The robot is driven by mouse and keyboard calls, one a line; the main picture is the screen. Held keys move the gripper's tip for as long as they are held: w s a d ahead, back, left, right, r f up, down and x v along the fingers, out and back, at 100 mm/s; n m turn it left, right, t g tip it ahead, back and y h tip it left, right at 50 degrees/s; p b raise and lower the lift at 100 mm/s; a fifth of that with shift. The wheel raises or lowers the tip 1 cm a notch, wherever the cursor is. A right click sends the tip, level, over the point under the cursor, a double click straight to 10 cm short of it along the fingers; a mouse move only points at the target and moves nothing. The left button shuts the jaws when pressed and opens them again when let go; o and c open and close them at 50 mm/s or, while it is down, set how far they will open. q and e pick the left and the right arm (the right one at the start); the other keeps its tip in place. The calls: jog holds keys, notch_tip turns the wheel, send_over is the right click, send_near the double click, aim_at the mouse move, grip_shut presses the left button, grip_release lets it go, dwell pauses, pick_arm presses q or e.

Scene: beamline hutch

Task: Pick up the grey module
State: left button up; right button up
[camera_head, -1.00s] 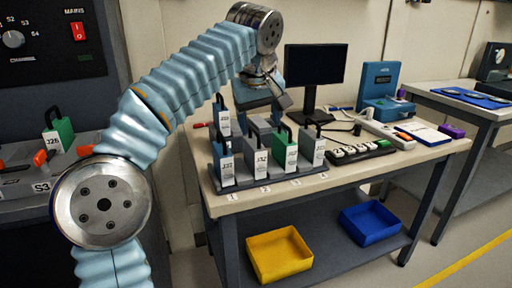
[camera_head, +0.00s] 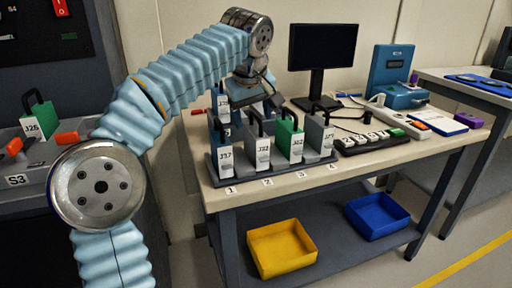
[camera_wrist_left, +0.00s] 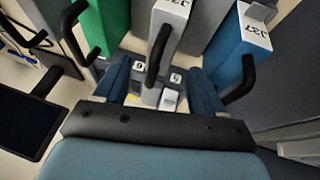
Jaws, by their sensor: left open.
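Several modules with black loop handles stand upright in a dark rack (camera_head: 276,174). The grey module in slot 2 (camera_head: 262,153) stands between a blue module (camera_head: 225,157) and a green module (camera_head: 289,141). Another grey module (camera_head: 319,138) is in slot 4. My left gripper (camera_head: 262,104) is open, pointing down just behind the front row, partly hidden by the modules. In the left wrist view, a grey module (camera_wrist_left: 172,28) with its handle appears ahead between the open fingers (camera_wrist_left: 160,82); contact is not visible. The right gripper is out of view.
Another blue module (camera_head: 221,101) stands at the rack's back left. Yellow (camera_head: 282,249) and blue (camera_head: 377,216) bins sit on the lower shelf.

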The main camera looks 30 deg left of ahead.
aim_at(253, 128)
pick_arm(q)
jog(key=x, duration=0.3)
jog(key=shift+w+f, duration=0.15)
jog(key=shift+f, duration=0.1)
jog(key=shift+c, duration=0.5)
jog(key=c, duration=1.2)
